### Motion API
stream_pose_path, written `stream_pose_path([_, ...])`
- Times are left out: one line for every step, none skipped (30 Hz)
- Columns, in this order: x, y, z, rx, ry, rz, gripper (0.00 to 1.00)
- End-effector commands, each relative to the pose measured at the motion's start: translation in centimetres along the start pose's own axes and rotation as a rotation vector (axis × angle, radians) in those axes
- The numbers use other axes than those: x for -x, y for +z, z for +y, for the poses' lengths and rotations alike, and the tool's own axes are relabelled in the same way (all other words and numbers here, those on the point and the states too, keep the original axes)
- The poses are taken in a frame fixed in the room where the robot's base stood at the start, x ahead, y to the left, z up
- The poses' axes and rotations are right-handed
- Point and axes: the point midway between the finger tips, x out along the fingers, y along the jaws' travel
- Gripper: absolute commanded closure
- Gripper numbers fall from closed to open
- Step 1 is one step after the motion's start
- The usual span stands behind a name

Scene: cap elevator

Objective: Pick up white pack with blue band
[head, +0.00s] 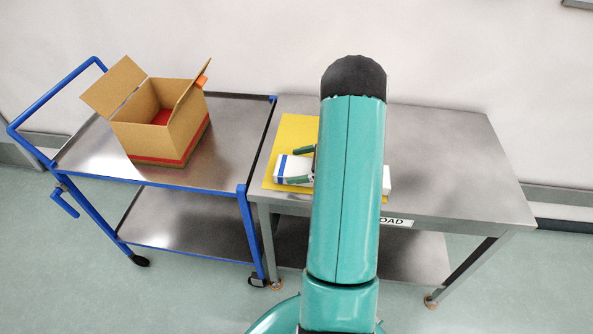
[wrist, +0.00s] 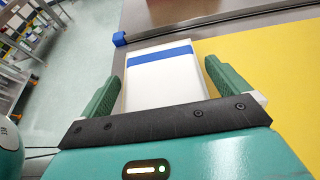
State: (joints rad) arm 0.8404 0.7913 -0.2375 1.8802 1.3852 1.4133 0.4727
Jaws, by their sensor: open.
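The white pack with the blue band (head: 292,168) lies on a yellow mat at the left end of the metal table in the head view. My arm hides its middle, and a white end shows to the right of the arm. In the wrist view the white pack (wrist: 160,84) sits between the two green fingers of my gripper (wrist: 160,85), with its blue band toward the far end. The fingers are apart, one along each side of the pack. I cannot tell whether either touches it. The gripper also shows in the head view (head: 303,165), partly behind my arm.
The yellow mat (head: 292,130) lies on the metal table (head: 450,150), whose right part is clear. A blue-framed cart (head: 75,155) stands close by on the left, bearing an open cardboard box (head: 150,137) with red inside. A wall runs behind both.

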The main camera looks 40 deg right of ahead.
Motion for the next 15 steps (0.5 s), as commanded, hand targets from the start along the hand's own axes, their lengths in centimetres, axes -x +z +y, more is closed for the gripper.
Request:
stream_pose_path([-0.36,0.01,0.0,0.001,0.0,0.0,0.0])
stream_pose_path([-0.44,0.02,-0.02,0.001,-0.001,0.0,0.0])
stream_pose_path([-0.47,0.02,-0.03,0.001,-0.002,0.0,0.0])
stream_pose_path([-0.45,0.02,-0.04,0.001,-0.002,0.0,0.0])
stream_pose_path([-0.43,0.02,-0.04,0.001,-0.002,0.0,0.0])
stream_pose_path([-0.43,0.02,-0.03,0.001,-0.002,0.0,0.0])
stream_pose_path([-0.43,0.02,-0.03,0.001,-0.002,0.0,0.0])
stream_pose_path([-0.42,0.03,-0.03,0.001,-0.001,0.0,0.04])
stream_pose_path([-0.42,0.03,-0.03,0.001,-0.001,0.0,0.12])
stream_pose_path([-0.42,0.03,-0.03,0.001,-0.001,0.0,0.18])
stream_pose_path([-0.41,0.03,-0.03,0.001,-0.001,0.0,0.24])
stream_pose_path([-0.41,0.03,-0.03,0.001,-0.001,0.0,0.31])
stream_pose_path([-0.41,0.03,-0.03,0.001,-0.001,0.0,0.37])
stream_pose_path([-0.4,0.03,-0.03,0.001,-0.001,0.0,0.43])
stream_pose_path([-0.39,0.08,-0.05,0.002,-0.001,-0.001,0.46])
